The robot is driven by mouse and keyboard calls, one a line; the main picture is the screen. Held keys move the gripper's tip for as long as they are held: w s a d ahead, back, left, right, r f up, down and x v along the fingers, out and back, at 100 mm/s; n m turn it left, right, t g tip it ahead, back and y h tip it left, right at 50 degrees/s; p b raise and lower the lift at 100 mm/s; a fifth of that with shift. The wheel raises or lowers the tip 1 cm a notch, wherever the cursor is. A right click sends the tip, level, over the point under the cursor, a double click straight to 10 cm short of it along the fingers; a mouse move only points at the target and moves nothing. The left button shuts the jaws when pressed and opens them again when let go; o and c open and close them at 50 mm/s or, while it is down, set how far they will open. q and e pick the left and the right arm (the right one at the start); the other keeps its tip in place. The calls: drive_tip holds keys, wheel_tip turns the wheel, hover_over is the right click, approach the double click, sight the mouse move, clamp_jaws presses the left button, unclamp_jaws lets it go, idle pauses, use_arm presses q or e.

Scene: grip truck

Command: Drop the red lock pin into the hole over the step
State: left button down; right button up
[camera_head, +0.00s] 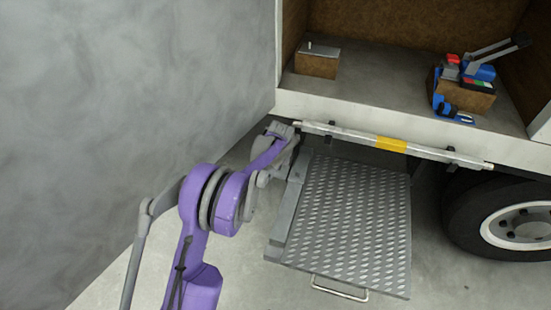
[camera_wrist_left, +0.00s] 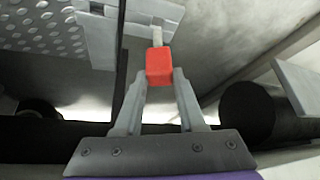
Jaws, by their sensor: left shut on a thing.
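The lock pin shows in the left wrist view as a red block-shaped head (camera_wrist_left: 159,66) with a short pale metal shank. My left gripper (camera_wrist_left: 160,78) is shut on the red head. The shank points away from the fingers towards a grey metal bracket (camera_wrist_left: 150,12) beside the step; whether its tip is in a hole cannot be told. In the head view my left gripper (camera_head: 284,131) is at the step's upper left corner, just under the truck's sill, and hides the pin. The step (camera_head: 350,215) is a grey tread plate, folded out. My right gripper is not in view.
A white bar with a yellow band (camera_head: 392,145) runs along the truck's sill. On the cargo floor stand a small brown box (camera_head: 317,66) and another box (camera_head: 470,97) with tools. A wheel (camera_head: 515,222) is at right, a grey wall (camera_head: 120,110) at left.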

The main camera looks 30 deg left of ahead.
use_arm(q)
wheel_tip(320, 180, up, 4)
drive_tip(key=shift+p, duration=0.35)
drive_tip(key=shift+r+p, duration=1.4)
drive_tip(key=shift+r, duration=1.1)
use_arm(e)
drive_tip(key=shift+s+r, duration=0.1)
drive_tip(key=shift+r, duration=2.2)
